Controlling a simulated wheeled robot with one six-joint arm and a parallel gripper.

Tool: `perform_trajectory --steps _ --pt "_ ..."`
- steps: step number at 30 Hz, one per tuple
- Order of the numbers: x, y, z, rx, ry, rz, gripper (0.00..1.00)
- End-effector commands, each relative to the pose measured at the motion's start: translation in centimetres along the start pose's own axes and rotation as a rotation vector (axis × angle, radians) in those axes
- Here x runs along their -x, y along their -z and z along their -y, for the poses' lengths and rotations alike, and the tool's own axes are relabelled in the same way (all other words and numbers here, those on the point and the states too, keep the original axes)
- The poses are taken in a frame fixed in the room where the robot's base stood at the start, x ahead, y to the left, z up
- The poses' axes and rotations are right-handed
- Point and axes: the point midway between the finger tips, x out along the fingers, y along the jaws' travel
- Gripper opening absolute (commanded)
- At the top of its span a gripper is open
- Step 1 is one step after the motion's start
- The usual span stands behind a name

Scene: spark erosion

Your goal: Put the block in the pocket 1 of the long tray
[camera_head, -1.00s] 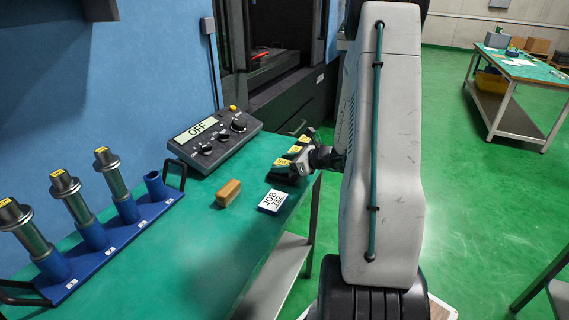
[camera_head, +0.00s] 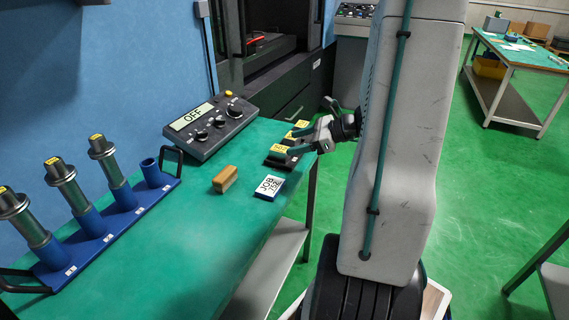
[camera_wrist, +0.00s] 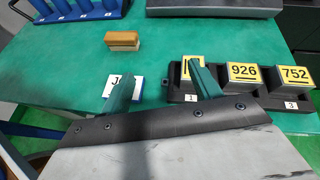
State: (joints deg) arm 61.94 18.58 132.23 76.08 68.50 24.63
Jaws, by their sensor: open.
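The long black tray (camera_wrist: 255,98) lies on the green bench and holds several dark blocks with yellow number labels. A block (camera_wrist: 185,70) stands by the mark 1, its label partly hidden by my right finger. Block 926 (camera_wrist: 243,74) is in the middle and block 752 (camera_wrist: 293,77) is by the mark 3. The tray also shows in the head view (camera_head: 277,162). My gripper (camera_wrist: 159,72) is open with nothing between its fingers; it also shows in the head view (camera_head: 311,126). Whether a finger touches the first block I cannot tell.
A white-and-blue JOB 752 card (camera_head: 269,187) lies beside the tray. A brown wooden-looking piece (camera_head: 225,179) lies left of it. A control box reading OFF (camera_head: 208,128) stands behind. A blue rack (camera_head: 122,220) with upright cylinders is at left. The bench front is clear.

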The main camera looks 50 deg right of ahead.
Motion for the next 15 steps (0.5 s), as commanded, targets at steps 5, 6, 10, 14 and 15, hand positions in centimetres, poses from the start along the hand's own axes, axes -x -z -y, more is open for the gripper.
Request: perform_trajectory --steps 5,6,10,14,15 --pt "-3.5 -8.8 -9.8 0.465 -0.355 -0.074 0.63" --pt "-3.7 -10.2 -12.2 0.577 -0.436 -0.089 0.63" --pt "-3.1 -13.2 -19.6 0.944 -0.684 -0.135 0.63" --pt "-0.9 -14.6 -25.4 1.317 -0.903 -0.178 0.63" --pt "-0.1 -14.8 -26.9 1.432 -0.965 -0.191 0.63"
